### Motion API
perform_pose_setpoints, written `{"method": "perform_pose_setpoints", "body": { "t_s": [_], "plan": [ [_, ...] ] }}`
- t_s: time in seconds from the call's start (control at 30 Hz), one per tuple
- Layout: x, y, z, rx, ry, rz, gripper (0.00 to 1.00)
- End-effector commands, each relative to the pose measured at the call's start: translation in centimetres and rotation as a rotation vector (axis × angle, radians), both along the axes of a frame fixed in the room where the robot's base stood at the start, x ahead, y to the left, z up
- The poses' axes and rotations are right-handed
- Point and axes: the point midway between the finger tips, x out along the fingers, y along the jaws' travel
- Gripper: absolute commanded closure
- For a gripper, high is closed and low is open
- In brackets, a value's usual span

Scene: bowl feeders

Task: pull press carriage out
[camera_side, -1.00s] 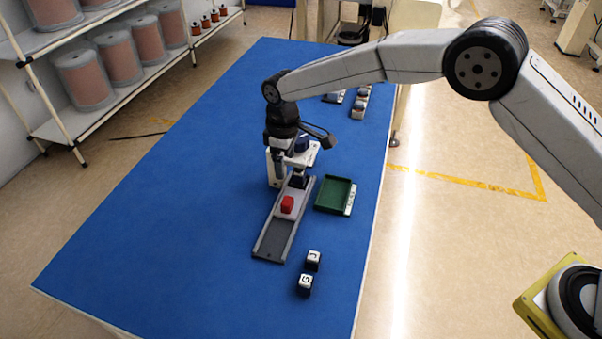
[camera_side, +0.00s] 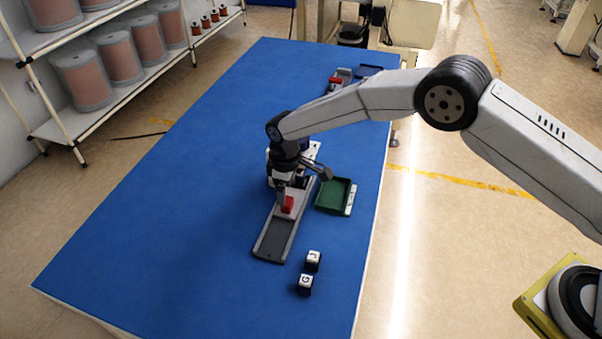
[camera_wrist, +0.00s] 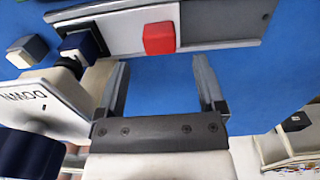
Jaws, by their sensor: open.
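The press carriage is a light plate (camera_wrist: 122,32) with a red block (camera_wrist: 159,38) on it. It sits on a long grey rail (camera_side: 272,242) in front of the white press (camera_wrist: 45,98), whose lettering appears upside down in the wrist view. The red block also shows in the side view (camera_side: 288,204). My gripper (camera_wrist: 162,72) is open, with nothing between its fingers. In the wrist view the fingers point toward the rail, either side of the red block's position, and the block appears just beyond the tips. In the side view my wrist hides much of the press.
A green tray (camera_side: 333,206) lies right of the rail. Another red-topped fixture (camera_side: 337,79) and a dark blue tray (camera_side: 368,71) are at the back. The mat's left side is clear.

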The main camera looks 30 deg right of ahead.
Motion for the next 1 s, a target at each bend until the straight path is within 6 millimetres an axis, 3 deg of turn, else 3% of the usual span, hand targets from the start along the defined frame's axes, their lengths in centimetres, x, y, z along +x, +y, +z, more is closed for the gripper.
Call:
{"method": "perform_pose_setpoints", "body": {
  "t_s": [0.4, 0.87, 1.0],
  "plan": [
    [0.0, 0.0, -4.6, -0.001, 0.002, 0.0, 0.12],
    [0.0, 0.0, -5.3, 0.0, 0.0, 0.0, 0.12],
    [0.0, 0.0, -5.3, 0.0, 0.0, 0.0, 0.56]
  ]
}}
